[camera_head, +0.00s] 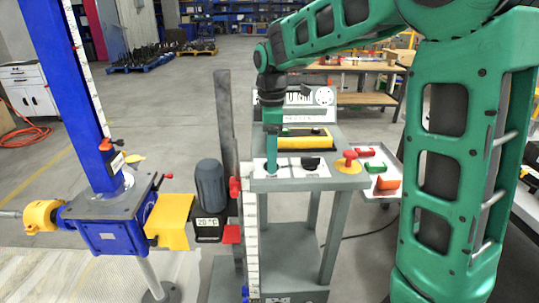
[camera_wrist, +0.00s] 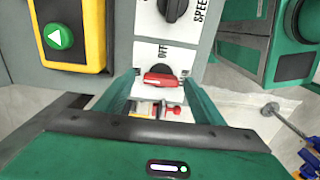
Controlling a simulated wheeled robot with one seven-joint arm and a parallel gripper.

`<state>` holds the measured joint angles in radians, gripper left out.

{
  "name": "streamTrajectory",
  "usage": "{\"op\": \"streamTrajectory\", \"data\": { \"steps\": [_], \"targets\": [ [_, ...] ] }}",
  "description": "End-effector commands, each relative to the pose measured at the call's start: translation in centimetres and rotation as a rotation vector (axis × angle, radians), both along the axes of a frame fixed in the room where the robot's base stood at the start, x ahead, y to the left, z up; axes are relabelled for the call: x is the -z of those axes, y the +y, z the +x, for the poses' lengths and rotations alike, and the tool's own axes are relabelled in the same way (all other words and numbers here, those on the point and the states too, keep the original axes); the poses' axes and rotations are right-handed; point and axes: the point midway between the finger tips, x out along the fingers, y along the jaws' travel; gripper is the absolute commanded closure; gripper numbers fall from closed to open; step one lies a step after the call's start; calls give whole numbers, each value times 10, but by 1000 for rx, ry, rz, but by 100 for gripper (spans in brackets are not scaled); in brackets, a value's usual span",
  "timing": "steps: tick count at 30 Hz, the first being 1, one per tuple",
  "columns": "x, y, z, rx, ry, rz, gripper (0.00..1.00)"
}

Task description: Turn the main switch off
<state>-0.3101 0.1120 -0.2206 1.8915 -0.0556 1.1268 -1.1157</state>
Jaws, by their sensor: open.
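A red switch handle (camera_wrist: 160,78) sits on a white plate marked OFF, in the middle of the wrist view. The handle lies crosswise in the picture, between my two fingertips. My gripper (camera_wrist: 158,88) is open, with one finger on each side of the handle; I cannot tell whether either finger touches it. In the head view my gripper (camera_head: 272,160) points down at the left end of the white control plate (camera_head: 291,171) and hides the handle there.
A black SPEED knob (camera_wrist: 172,8) is beside the switch; it also shows in the head view (camera_head: 311,163). A yellow box with a green button (camera_wrist: 58,36) is close by. A red knob on yellow (camera_head: 349,158) stands at the right. A blue screw jack (camera_head: 112,215) is at the left.

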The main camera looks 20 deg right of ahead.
Motion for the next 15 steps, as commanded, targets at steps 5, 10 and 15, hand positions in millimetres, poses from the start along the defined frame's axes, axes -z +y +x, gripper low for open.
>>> {"op": "streamTrajectory", "data": {
  "steps": [5,10,15],
  "targets": [
    [1,0,0,0,0,0,38],
    [1,0,0,0,0,0,61],
    [0,0,0,1,0,0,79]
  ]
}}
